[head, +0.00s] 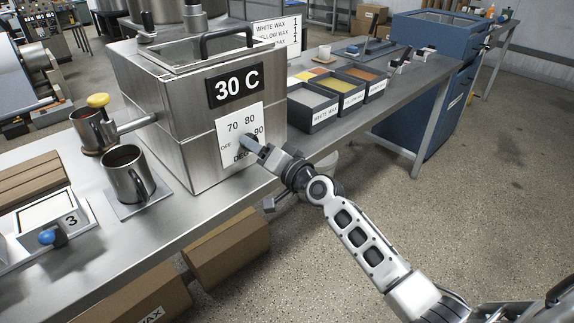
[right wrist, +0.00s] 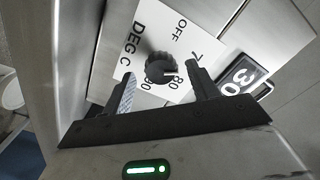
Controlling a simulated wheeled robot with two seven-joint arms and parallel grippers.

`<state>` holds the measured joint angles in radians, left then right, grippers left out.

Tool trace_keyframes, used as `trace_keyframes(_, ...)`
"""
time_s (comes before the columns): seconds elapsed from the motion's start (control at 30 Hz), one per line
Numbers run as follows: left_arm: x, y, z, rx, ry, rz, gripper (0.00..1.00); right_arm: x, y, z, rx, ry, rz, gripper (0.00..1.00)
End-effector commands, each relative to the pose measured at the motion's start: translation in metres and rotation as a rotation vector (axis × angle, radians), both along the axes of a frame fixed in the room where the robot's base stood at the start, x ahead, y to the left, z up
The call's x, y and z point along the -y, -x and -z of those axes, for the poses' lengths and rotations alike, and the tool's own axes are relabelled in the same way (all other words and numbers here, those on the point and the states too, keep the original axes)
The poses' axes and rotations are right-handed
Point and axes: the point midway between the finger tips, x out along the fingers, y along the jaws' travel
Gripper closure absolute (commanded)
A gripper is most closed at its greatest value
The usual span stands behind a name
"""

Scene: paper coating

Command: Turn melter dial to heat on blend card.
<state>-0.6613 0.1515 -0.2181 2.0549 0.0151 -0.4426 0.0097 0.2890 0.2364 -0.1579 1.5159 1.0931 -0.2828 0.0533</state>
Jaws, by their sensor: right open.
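The melter (head: 150,85) is a steel box on the bench. Its display (head: 235,86) reads 30 C. A white dial plate (head: 232,126) below it shows OFF, 70, 80, 90 and DEG C. My right gripper (head: 255,146) is at this plate and mostly hides the dial in the head view. In the right wrist view, the round black dial (right wrist: 160,68) lies between the open fingers of my gripper (right wrist: 162,84). Its white mark points right, roughly toward the 70–80 side; the exact setting is unclear. The blend card (head: 278,32) behind lists white, yellow and another wax, each with 1. My left gripper is not in view.
Wax bins (head: 312,108) stand right of the melter. A steel mug (head: 128,175), a yellow-knobbed valve (head: 98,101) and a scale (head: 45,220) reading 3 are at left. Cardboard boxes (head: 225,248) sit below the bench. The floor at right is clear.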

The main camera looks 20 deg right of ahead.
Motion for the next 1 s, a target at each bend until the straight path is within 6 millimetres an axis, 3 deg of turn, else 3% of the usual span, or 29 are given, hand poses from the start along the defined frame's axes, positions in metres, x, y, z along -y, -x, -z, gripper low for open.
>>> trace_keyframes(0.3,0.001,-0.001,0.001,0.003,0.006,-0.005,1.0,0.026,0.074,0.003,-0.003,0.004,0.0,0.41)
trace_keyframes(0.5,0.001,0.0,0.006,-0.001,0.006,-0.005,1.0,0.039,0.11,0.002,-0.003,0.003,-0.002,0.41)
trace_keyframes(0.7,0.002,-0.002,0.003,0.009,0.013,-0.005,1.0,0.046,0.128,0.001,-0.001,0.0,0.0,0.41)
trace_keyframes(1.0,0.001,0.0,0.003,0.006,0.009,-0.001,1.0,0.047,0.13,0.0,0.0,-0.001,0.0,0.41)
